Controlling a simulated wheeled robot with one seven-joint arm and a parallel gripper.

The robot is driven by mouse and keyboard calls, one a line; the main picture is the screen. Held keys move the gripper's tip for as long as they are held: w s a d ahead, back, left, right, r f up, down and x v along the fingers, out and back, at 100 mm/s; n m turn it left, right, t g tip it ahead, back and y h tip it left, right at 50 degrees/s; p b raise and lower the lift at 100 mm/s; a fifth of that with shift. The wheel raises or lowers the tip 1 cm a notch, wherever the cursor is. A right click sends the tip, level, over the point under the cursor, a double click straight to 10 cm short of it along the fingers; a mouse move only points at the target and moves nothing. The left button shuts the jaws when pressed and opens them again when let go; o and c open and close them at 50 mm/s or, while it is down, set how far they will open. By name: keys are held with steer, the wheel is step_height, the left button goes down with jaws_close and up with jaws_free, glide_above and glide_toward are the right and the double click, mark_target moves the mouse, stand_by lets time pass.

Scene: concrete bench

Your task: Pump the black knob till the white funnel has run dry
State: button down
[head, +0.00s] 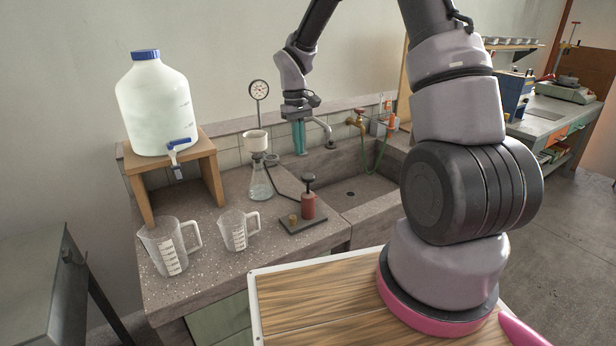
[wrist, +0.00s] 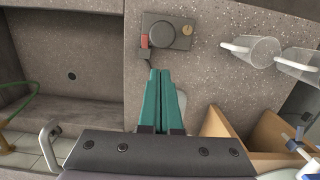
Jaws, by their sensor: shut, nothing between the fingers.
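The black knob (head: 308,178) tops a red pump (head: 308,206) on a dark base plate (head: 290,225) on the bench. In the wrist view the black knob (wrist: 163,34) lies just beyond my fingertips. The white funnel (head: 256,141) sits upright on a clear glass flask (head: 260,184), left of the pump; its contents cannot be made out. A dark hose runs between flask and pump. My gripper (head: 299,153) has teal fingers pointing down, above and behind the knob, apart from it. In the wrist view my gripper (wrist: 160,72) is shut and empty, covering most of the flask.
Two clear measuring jugs (head: 168,248) (head: 238,230) stand at the bench's front left. A white jug with a tap (head: 155,105) stands on a wooden stand (head: 212,178). A gauge (head: 259,90) rises behind the funnel. The sink (head: 365,180), with faucets and green hose, lies right.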

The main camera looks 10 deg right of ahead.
steer(key=shift+w+r, duration=0.15)
steer(key=shift+r, duration=1.5)
steer(key=s+d+r+m+t, duration=0.2)
steer(key=s+r, duration=0.3)
steer(key=r, duration=0.4)
steer(key=s+d+r+m+t, duration=0.25)
steer(key=s+r, duration=0.35)
steer(key=r, duration=0.3)
steer(key=s+d+r+m+t+y, duration=0.1)
steer(key=s+r+m+t, duration=0.1)
steer(key=s, duration=0.5)
steer(key=s+d+r+m+t+y, duration=0.1)
steer(key=s+r, duration=0.4)
steer(key=s, duration=0.2)
steer(key=shift+s+d+m+t+y, duration=0.15)
steer(key=shift+s+m+t+y, duration=0.15)
steer(key=shift+m+t, duration=0.05)
